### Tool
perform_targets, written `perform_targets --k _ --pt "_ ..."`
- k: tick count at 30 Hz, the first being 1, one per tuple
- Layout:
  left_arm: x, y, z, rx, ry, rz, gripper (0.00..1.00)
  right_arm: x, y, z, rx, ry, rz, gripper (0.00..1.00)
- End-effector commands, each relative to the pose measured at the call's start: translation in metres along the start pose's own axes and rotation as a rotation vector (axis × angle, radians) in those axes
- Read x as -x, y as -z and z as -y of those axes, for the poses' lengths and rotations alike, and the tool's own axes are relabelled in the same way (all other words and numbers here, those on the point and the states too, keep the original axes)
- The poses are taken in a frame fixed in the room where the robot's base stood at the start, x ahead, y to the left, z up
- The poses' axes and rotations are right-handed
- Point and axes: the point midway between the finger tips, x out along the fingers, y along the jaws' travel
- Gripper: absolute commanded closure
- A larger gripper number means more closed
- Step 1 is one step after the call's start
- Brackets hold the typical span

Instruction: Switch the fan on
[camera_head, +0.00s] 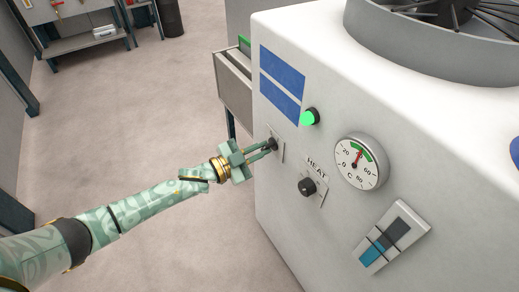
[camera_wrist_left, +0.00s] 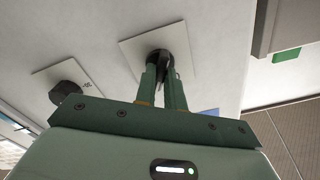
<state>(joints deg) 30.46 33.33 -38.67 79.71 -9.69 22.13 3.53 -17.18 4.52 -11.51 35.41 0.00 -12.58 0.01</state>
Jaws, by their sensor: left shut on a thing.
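The white machine (camera_head: 330,60) carries a large round fan (camera_head: 440,30) on top. A black knob (camera_head: 273,143) sits on a small plate on its front, left of the knob labelled HEAT (camera_head: 306,187). My left gripper (camera_head: 270,147) is shut on the left black knob; its fingers hide part of it and its label. In the left wrist view the left gripper's fingers (camera_wrist_left: 165,85) hold the knob (camera_wrist_left: 168,58) against its pale plate. The HEAT knob also shows there (camera_wrist_left: 65,92), apart from the fingers. My right gripper is not in view.
A green lamp (camera_head: 309,117) glows above the knobs. A dial gauge (camera_head: 360,163) and a blue level indicator (camera_head: 393,236) are to the right. A grey bin-like box (camera_head: 233,85) stands beside the machine. The floor (camera_head: 150,110) at left is mostly clear.

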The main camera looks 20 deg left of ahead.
Motion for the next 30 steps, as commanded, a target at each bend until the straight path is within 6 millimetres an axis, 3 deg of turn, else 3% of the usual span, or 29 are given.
perform_targets --k 8,9,11,23,26,30 --pt "0.001 -0.002 -0.002 -0.003 -0.003 0.005 1.0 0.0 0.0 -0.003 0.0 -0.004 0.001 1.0" --pt "0.001 -0.002 -0.002 -0.003 -0.003 0.005 0.81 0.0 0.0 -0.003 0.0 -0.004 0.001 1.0" --pt "0.001 -0.002 -0.002 -0.003 -0.003 0.005 0.67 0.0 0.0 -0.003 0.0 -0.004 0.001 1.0" --pt "0.001 -0.001 0.0 -0.001 -0.001 0.002 0.67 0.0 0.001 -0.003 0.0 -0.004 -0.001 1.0" --pt "0.008 0.0 0.001 -0.002 0.0 0.002 0.67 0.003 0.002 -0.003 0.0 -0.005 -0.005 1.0" --pt "0.034 0.002 0.001 -0.002 -0.001 0.004 0.67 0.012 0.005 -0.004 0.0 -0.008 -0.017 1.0"
